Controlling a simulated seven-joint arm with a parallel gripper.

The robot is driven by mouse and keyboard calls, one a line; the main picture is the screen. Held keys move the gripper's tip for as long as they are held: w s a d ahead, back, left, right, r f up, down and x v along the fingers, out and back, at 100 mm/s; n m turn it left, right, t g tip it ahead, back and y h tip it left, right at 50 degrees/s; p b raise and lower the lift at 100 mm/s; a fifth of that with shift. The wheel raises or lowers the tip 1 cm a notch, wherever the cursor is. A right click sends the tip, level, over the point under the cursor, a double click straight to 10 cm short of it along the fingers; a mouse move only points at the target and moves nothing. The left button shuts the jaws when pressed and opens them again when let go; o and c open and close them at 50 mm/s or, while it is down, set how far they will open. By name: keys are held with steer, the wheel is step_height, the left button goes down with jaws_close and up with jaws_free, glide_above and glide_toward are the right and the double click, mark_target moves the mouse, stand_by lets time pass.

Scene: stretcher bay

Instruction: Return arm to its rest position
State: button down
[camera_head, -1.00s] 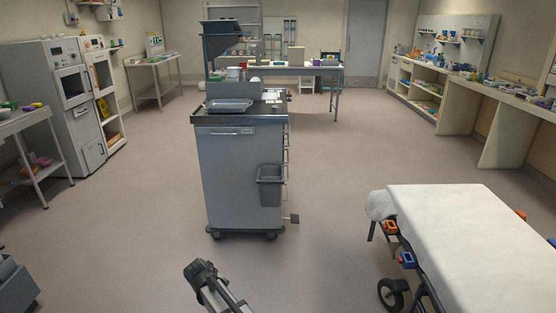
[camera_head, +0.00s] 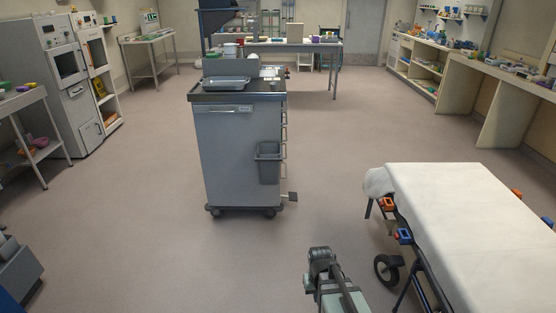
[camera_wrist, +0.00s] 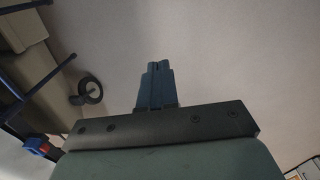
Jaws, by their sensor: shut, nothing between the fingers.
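My arm shows at the bottom of the head view, right of the middle, left of the stretcher's wheel. In the wrist view my gripper (camera_wrist: 158,68) has its two dark fingers together, with nothing between them. They point over bare floor. In the head view the fingers cannot be made out.
A stretcher (camera_head: 455,215) with a white sheet stands close on the right; its wheel (camera_head: 386,269) is near my arm. A grey cart (camera_head: 226,155) with a tray (camera_head: 226,83) and a bin (camera_head: 269,163) stands ahead. The floor (camera_head: 150,225) left of my arm is clear.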

steer(key=s+d+f+g, duration=0.1)
steer(key=s+f+g, duration=0.1)
steer(key=s+f, duration=0.5)
steer(key=s+d+f+m+g, duration=0.1)
steer(key=s+f, duration=0.5)
steer(key=s, duration=0.8)
steer(key=s+d+f+g, duration=0.1)
steer(key=s+f+g, duration=0.3)
steer(key=s+f, duration=0.3)
steer(key=s, duration=0.4)
steer(key=shift+s+d+f+m+y, duration=0.15)
steer(key=shift+d+f+m+y, duration=0.15)
steer(key=shift+d+f, duration=0.05)
